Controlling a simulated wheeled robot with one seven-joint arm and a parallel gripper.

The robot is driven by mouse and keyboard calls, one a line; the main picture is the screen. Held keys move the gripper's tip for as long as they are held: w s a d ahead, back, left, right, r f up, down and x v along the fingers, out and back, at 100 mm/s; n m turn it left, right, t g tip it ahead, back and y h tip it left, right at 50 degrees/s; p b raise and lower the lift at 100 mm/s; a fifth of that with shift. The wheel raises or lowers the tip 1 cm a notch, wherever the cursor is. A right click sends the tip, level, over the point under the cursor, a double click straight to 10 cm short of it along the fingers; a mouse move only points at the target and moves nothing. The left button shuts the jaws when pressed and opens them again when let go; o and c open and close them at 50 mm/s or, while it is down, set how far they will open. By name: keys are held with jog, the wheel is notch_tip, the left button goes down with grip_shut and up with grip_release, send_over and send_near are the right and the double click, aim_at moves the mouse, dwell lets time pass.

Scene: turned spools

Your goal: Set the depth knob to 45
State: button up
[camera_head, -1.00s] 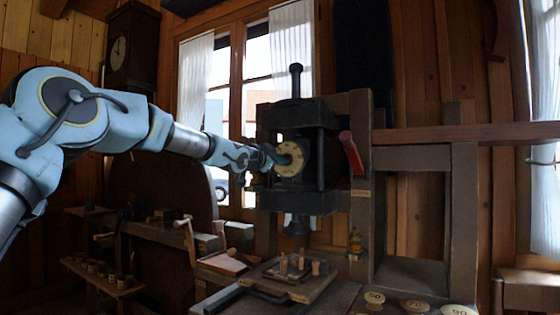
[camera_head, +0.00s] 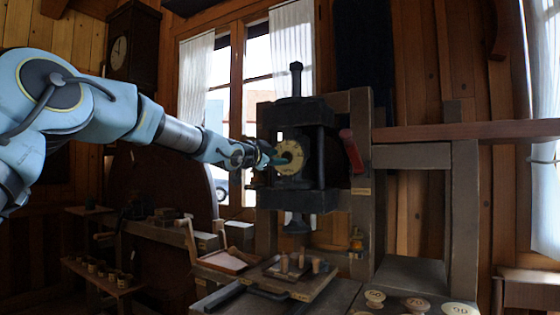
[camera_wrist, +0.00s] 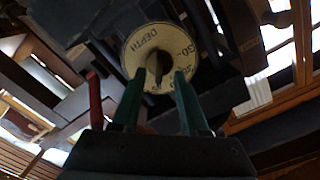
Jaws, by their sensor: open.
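The depth dial (camera_head: 291,170) is a round cream plate on the front of the dark press. In the wrist view its face (camera_wrist: 140,44) shows the word DEPTH and a 30 near the right rim. The dark knob (camera_wrist: 161,62) sits at its centre; its exact setting is not clear. My gripper (camera_head: 276,160) is just left of the dial in the head view, with green fingers toward the knob. In the wrist view my gripper (camera_wrist: 160,74) is open, one finger on each side of the knob's near end. Contact cannot be told.
A red-handled lever (camera_head: 351,150) is on the press's right side. A board with several small turned pieces (camera_head: 300,265) lies below the press. Numbered round knobs (camera_head: 418,305) stand at the front right. A wooden beam (camera_head: 465,133) runs to the right.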

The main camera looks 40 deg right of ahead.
jog(key=b+v, duration=0.1)
jog(key=v, duration=0.7)
jog(key=shift+a, duration=0.4)
jog(key=shift+s, duration=0.1)
jog(key=w+a+f+n+t+y, duration=0.1)
jog(key=w+a+f+n+y, duration=0.25)
jog(key=a+f, duration=0.3)
jog(key=w+a+f+n+t+y, duration=0.2)
jog(key=w+a+f, duration=0.3)
jog(key=f, duration=0.2)
jog(key=w+a+f+n+y, duration=0.2)
jog(key=a+f+n+y, duration=0.1)
jog(key=a+f, duration=0.55)
jog(key=w+a+f+n+y, duration=0.1)
jog(key=a+f+n+y, duration=0.3)
jog(key=a, duration=0.7)
jog(key=s+a+f+n+g+y, duration=0.1)
jog(key=s+a+f+n+y, duration=0.2)
jog(key=a, duration=0.5)
jog(key=s+a+f+n+g, duration=0.1)
jog(key=s+a+f, duration=0.1)
jog(key=a+f, duration=0.5)
jog(key=s+a+f+n+g+y, duration=0.1)
jog(key=s+a+f+n+g, duration=0.1)
jog(key=s+a, duration=0.4)
jog(key=s+a+f+n+g, duration=0.2)
jog(key=s+a+n, duration=0.1)
jog(key=s+a, duration=0.3)
jog(key=shift+y, duration=0.35)
